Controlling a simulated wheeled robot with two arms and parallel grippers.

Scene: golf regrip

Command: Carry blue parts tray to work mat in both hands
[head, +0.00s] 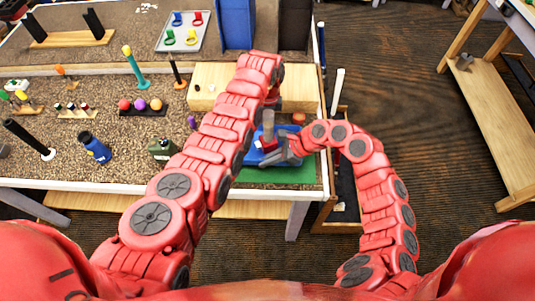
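The blue parts tray (254,161) is at the right end of the bench, partly hidden by my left arm and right gripper. A small red item shows in or over it. The green work mat (290,174) lies at the bench's front right, and the tray overlaps its far side; I cannot tell whether it rests there or is held above. My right gripper (282,154) is at the tray's right part; its grip is unclear. My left arm arches over the tray. A grey upright piece below its end may be my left gripper (268,125); its fingers are not clear.
A pale wooden block (212,84) stands behind the tray. A grey tray (182,31) with coloured rings lies at the back. Open floor lies right of the bench.

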